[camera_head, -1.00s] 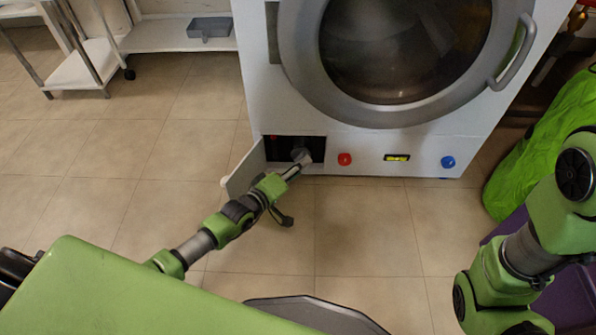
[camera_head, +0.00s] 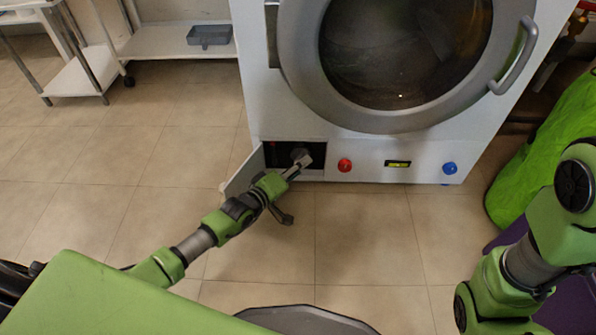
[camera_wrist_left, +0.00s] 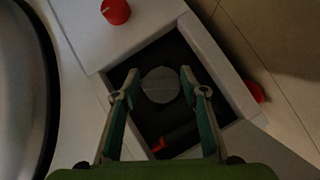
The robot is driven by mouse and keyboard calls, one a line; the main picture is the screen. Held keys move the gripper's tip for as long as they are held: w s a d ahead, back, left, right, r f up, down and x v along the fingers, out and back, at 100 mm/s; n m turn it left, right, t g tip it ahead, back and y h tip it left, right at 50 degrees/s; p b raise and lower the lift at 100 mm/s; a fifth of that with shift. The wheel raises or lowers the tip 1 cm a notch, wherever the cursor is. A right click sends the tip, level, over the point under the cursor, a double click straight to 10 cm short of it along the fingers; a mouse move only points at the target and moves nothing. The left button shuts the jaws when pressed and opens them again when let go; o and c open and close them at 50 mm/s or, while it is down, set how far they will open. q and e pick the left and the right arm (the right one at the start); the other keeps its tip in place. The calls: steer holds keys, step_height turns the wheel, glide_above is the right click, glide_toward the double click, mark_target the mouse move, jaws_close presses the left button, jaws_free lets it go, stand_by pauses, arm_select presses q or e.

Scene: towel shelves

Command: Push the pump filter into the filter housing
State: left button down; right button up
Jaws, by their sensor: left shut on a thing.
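The filter housing (camera_head: 272,155) is a dark rectangular opening low on the front of the white washing machine. In the left wrist view it is a dark recess (camera_wrist_left: 185,50). The pump filter (camera_wrist_left: 160,85) shows there as a grey round face between my fingers; in the head view it is a small grey piece (camera_head: 299,153) at the opening. My left gripper (camera_head: 303,161) is shut on the filter, its fingers (camera_wrist_left: 160,76) on either side of it. How deep the filter sits is hard to tell. My right gripper is out of view.
The housing's white flap (camera_head: 243,173) stands open left of the opening. A red knob (camera_head: 345,165), a small display (camera_head: 398,164) and a blue knob (camera_head: 449,168) sit to the right. A green bag (camera_head: 535,160) lies at the right. The tiled floor in front is mostly free.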

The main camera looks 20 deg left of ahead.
arm_select(q)
steer(key=shift+w+a+b, duration=0.15)
steer(key=shift+w+b, duration=0.3)
steer(key=shift+w, duration=0.15)
steer(key=shift+w+a+b, duration=0.15)
steer(key=shift+w+b, duration=0.25)
steer(key=shift+w, duration=0.15)
steer(key=c, duration=1.2)
jaws_free()
steer(key=v, duration=1.2)
steer(key=shift+r, duration=0.15)
